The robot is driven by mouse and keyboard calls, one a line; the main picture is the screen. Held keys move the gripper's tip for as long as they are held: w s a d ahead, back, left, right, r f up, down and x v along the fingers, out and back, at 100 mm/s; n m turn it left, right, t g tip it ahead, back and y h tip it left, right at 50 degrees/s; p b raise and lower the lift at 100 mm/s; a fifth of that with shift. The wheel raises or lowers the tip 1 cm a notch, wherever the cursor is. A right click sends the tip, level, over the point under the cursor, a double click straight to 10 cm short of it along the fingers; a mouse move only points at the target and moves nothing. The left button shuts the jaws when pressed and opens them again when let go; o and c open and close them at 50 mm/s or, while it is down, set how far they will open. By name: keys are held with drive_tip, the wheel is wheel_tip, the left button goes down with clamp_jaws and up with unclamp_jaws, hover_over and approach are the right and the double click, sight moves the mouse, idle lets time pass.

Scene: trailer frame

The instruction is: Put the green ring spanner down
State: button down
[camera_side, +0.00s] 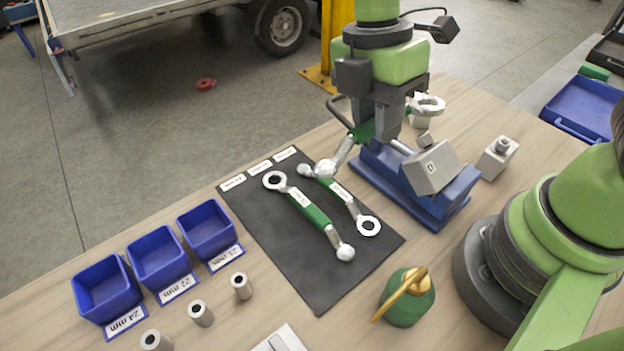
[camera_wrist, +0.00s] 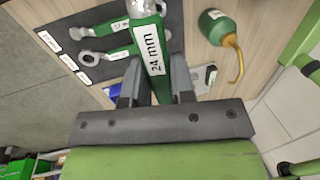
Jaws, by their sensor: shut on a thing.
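My gripper (camera_side: 375,128) is shut on a green-handled ring spanner (camera_side: 341,153) above the far right of the black mat. In the wrist view the held spanner (camera_wrist: 150,45) shows a 24 mm label between the fingers (camera_wrist: 155,88). It is tilted in the side view: its silver end hangs low over the mat, and a ring (camera_side: 431,105) shows on the other side of the gripper. Whether the low end touches anything I cannot tell. Two other green spanners, one nearer (camera_side: 310,207) and one farther (camera_side: 345,194), lie on the mat (camera_side: 275,240).
A blue fixture (camera_side: 390,183) with a grey block marked D stands just right of the mat. A green oil can (camera_side: 405,300) stands at the front. Blue bins (camera_side: 158,257) and several metal sockets (camera_side: 242,286) are at the left. The mat's left and front parts are bare.

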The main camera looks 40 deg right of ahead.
drive_tip(key=w+a+f+m+t, duration=0.25)
drive_tip(key=w+a+m, duration=0.25)
drive_tip(key=a+m, duration=0.3)
drive_tip(key=m, duration=1)
approach(272, 229)
wheel_tip(272, 229, down, 7)
drive_tip(key=shift+r, duration=0.2)
drive_tip(key=shift+f, duration=0.15)
drive_tip(key=c, duration=1)
unclamp_jaws()
drive_tip(key=shift+o, duration=0.2)
